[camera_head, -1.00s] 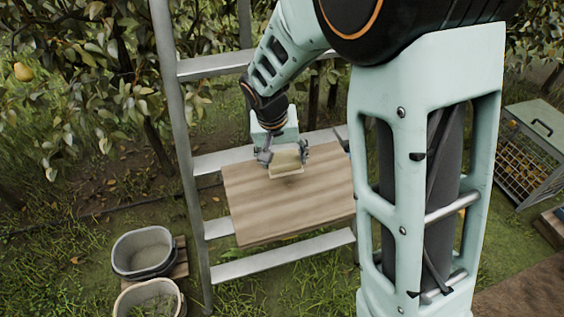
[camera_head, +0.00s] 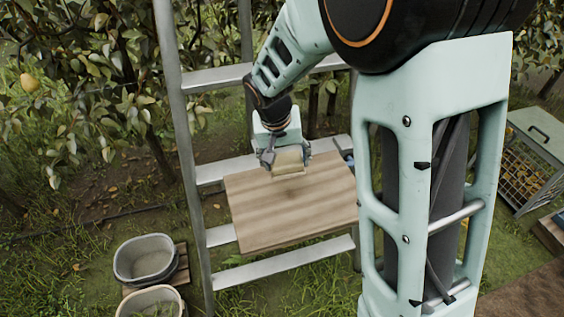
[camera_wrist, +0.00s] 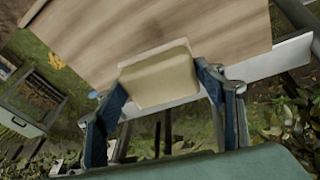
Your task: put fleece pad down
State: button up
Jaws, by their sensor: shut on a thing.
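The fleece pad (camera_head: 288,162) is a cream, folded-looking block at the back edge of a wooden board. My gripper (camera_head: 284,158) is shut on it, with a finger at each side. In the wrist view the pad (camera_wrist: 160,78) sits between the two blue fingers of my gripper (camera_wrist: 163,88), over the board's edge. The wooden board (camera_head: 290,210) rests on the metal ladder (camera_head: 200,180). I cannot tell whether the pad's underside touches the board. The near face of the pad is plain and smooth.
A pale green crate with a mesh side (camera_head: 530,160) stands at the right. A pear (camera_head: 29,81) hangs at the upper left. The front of the board is bare.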

jog(key=shift+m, duration=0.3)
jog(key=s+d+f, duration=0.1)
jog(key=d, duration=0.2)
jog(key=s+d+f, duration=0.1)
jog(key=d, duration=0.2)
jog(key=s+d+f, duration=0.1)
jog(key=d, duration=0.2)
jog(key=shift+s+d+f, duration=0.15)
jog(key=shift+d+f, duration=0.1)
jog(key=r, duration=0.1)
jog(key=d+r, duration=0.1)
jog(key=r, duration=0.3)
jog(key=shift+d, duration=0.3)
